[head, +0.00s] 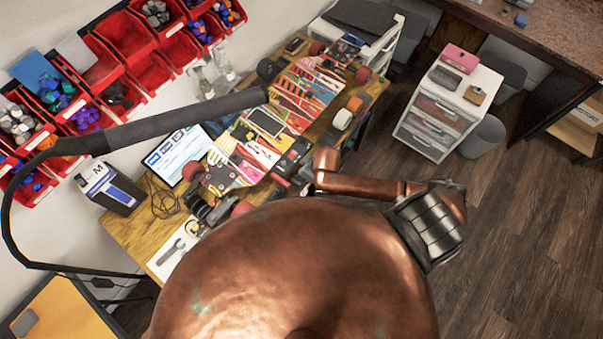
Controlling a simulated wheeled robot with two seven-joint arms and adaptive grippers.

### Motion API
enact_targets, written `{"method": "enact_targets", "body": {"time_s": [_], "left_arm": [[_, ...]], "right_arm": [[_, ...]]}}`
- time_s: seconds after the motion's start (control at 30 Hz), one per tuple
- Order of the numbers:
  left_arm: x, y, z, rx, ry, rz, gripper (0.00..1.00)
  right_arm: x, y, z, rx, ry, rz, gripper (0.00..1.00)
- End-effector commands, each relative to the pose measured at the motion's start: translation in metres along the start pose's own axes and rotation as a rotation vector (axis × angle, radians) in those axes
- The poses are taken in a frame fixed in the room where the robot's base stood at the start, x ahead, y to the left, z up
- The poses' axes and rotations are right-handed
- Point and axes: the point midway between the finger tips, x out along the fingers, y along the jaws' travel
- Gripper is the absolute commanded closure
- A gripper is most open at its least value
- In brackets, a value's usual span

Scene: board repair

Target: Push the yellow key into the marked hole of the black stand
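I cannot make out the yellow key or the marked hole of the black stand; the workbench (140,238) is crowded and its items are small. Several dark items lie among the clutter near the bench's front, and I cannot tell whether one is the stand. My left gripper does not show. My large copper body hides the bench's near part.
A long skateboard-like board (241,168) with colourful graphics lies along the bench. A monitor (178,150), a blue-white box (109,187) and a black lamp arm (190,115) stand left. Red bins (127,37) hang on the wall. White drawers (440,125) stand right, with open floor (520,240) before them.

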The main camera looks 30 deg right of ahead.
Motion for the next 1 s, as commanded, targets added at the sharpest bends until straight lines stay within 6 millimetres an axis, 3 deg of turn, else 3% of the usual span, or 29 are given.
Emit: {"method": "enact_targets", "body": {"time_s": [0.03,0.07,0.33,0.53,0.7,1.0], "left_arm": [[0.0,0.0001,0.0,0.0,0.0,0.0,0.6],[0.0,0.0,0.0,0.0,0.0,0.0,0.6],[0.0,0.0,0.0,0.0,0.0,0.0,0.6],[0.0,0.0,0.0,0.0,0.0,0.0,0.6],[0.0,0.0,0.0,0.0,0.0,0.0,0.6],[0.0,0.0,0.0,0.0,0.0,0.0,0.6]], "right_arm": [[-0.0002,0.0,-0.0002,0.0,0.0,0.0,1.0],[-0.0002,0.0,-0.0002,0.0,0.0,0.0,0.81],[-0.0002,0.0001,-0.0002,0.0,0.0,0.0,0.63],[-0.0002,0.0001,0.0,0.0,0.0,0.0,0.62],[-0.0002,0.0002,0.0,0.0,0.0,0.0,0.53],[-0.0002,0.0002,-0.0001,0.0,0.0,0.0,0.53]]}}
